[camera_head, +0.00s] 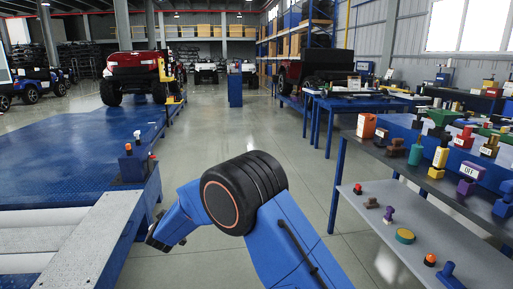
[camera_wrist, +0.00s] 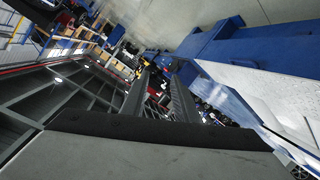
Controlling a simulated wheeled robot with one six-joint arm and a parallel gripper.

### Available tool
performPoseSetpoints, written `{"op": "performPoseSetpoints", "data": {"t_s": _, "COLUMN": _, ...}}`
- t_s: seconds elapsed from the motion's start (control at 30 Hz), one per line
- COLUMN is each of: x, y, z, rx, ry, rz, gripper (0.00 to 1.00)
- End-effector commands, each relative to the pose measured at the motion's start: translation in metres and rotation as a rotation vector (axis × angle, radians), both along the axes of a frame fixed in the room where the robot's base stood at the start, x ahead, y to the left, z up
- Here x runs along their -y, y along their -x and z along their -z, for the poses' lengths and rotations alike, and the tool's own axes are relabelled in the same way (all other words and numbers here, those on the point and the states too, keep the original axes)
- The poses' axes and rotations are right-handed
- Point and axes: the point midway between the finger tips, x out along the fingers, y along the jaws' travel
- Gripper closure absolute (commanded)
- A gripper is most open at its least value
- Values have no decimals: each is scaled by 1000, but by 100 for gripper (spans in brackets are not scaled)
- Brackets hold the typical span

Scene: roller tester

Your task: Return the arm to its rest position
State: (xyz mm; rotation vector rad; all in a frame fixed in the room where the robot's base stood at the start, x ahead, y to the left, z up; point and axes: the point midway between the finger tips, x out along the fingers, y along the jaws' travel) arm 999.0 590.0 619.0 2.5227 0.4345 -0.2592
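My blue arm with a black joint is stretched out in the middle foreground of the head view. My gripper (camera_head: 154,240) is at its left end, in the air next to the blue roller platform (camera_head: 135,205). In the wrist view my gripper (camera_wrist: 160,85) shows two grey fingers standing apart, with nothing visible between them. The wrist view is tilted, with the ceiling at lower left and the blue platform at right.
A grey shelf (camera_head: 425,250) with small coloured parts stands close on the right. A control box (camera_head: 133,168) with buttons sits on the platform's edge. A red vehicle (camera_head: 135,72) stands farther back.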

Motion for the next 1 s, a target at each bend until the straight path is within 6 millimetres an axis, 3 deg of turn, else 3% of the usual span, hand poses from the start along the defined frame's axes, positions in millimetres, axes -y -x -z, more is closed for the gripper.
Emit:
{"op": "performPoseSetpoints", "data": {"t_s": 0.1, "x": 34, "y": -9, "z": -41, "rx": -36, "ry": -53, "rz": -18, "gripper": 72}}
{"op": "performPoseSetpoints", "data": {"t_s": 0.47, "x": 137, "y": -1, "z": -130, "rx": -165, "ry": -171, "rz": -70, "gripper": 72}}
{"op": "performPoseSetpoints", "data": {"t_s": 0.77, "x": 233, "y": 35, "z": -185, "rx": -282, "ry": -236, "rz": -80, "gripper": 72}}
{"op": "performPoseSetpoints", "data": {"t_s": 1.0, "x": 311, "y": 82, "z": -213, "rx": -382, "ry": -268, "rz": -60, "gripper": 72}}
